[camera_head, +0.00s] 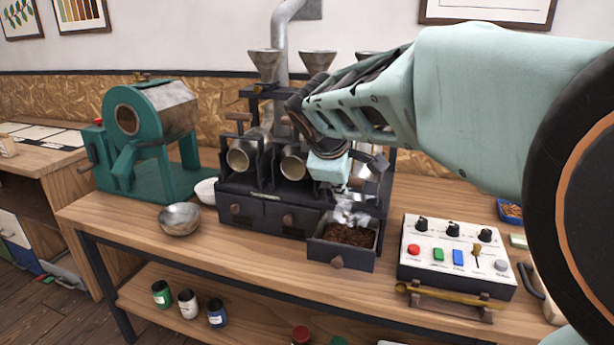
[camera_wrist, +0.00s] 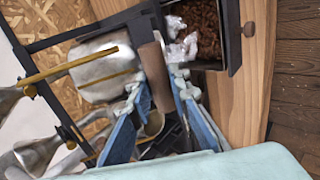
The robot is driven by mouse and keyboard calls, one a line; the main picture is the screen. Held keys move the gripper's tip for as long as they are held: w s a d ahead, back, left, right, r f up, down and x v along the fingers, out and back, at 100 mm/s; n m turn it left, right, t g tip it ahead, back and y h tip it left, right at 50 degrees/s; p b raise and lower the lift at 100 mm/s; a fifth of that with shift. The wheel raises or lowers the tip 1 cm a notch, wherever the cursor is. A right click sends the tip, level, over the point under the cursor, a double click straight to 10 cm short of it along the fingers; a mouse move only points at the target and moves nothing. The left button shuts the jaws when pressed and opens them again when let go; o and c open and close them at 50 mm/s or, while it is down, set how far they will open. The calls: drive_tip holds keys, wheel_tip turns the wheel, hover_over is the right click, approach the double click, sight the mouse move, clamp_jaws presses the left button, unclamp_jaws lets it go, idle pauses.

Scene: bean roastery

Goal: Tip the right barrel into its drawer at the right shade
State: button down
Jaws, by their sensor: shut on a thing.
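The right barrel (camera_head: 367,186) is a metal drum in the dark three-barrel roaster, mostly hidden behind my gripper in the head view. It shows as a pale metal body in the wrist view (camera_wrist: 105,72). My gripper (camera_head: 345,168) is shut on the barrel's brown wooden handle (camera_wrist: 154,75). The right drawer (camera_head: 340,260) below is pulled open and holds dark brown beans (camera_head: 350,235). Whitish wisps, like smoke, hang over the beans. The beans also show in the wrist view (camera_wrist: 200,28). The barrel's mouth is hidden, so its contents cannot be told.
The left barrel (camera_head: 241,155) and middle barrel (camera_head: 293,163) tilt forward over shut drawers. A control box (camera_head: 455,255) with knobs and coloured buttons stands right of the open drawer. A metal bowl (camera_head: 180,219) and a green machine (camera_head: 150,135) are at left.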

drive_tip(key=shift+s+f, duration=0.2)
drive_tip(key=shift+f, duration=0.3)
drive_tip(key=c, duration=1.8)
unclamp_jaws()
drive_tip(key=shift+a, duration=0.1)
drive_tip(key=shift+w+r, duration=0.1)
drive_tip(key=shift+r, duration=0.1)
